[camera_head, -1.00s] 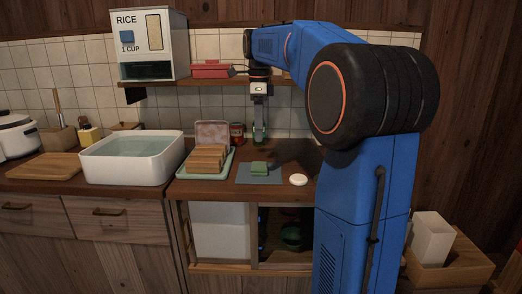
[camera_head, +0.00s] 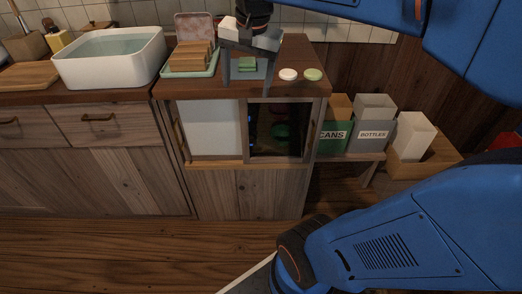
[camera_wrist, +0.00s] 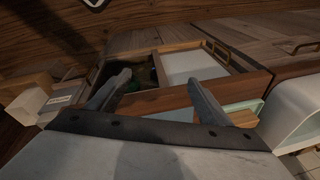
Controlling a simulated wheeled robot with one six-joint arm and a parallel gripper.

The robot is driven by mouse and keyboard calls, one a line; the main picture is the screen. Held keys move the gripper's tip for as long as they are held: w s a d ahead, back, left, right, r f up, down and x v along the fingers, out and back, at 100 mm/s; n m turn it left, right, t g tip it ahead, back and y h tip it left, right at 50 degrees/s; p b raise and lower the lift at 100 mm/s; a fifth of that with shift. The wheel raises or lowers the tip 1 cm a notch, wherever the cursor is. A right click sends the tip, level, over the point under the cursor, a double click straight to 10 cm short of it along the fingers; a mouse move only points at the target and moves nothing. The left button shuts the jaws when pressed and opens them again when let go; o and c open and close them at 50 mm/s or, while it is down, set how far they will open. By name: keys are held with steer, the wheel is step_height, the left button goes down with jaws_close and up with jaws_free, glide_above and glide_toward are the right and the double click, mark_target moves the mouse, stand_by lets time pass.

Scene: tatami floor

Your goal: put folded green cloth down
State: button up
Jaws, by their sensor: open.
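The folded green cloth (camera_head: 247,64) lies on a blue-grey mat (camera_head: 247,77) on the wooden counter, seen between my fingers in the head view. My gripper (camera_head: 246,86) is open and empty, its two grey fingers apart and pointing down. It appears nearer the camera than the cloth, in front of the mat; the exact gap is hard to tell. In the wrist view my open fingers (camera_wrist: 160,77) are over the cabinet front, with nothing between them. The cloth cannot be made out there.
A tray (camera_head: 168,73) with a wooden rack stands left of the mat, beside a white water basin (camera_head: 70,73). A white disc (camera_head: 288,74) and a green disc (camera_head: 313,74) lie to the right. Bins for cans (camera_head: 336,136) and bottles (camera_head: 371,134) stand below right.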

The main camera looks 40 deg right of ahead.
steer(key=s+a+f+n+t, duration=0.2)
steer(key=s+a+f+n, duration=0.2)
steer(key=s+f+n, duration=0.6)
step_height(320, 180, down, 3)
steer(key=shift+s+f, duration=0.1)
steer(key=shift+s, duration=0.9)
steer(key=shift+o, duration=0.6)
step_height(320, 180, up, 28)
steer(key=n+g, duration=0.5)
steer(key=n, duration=0.6)
glide_above(247, 60)
step_height(247, 60, down, 17)
steer(key=shift+w+d, duration=0.1)
steer(key=c, duration=1.2)
steer(key=shift+c, duration=0.2)
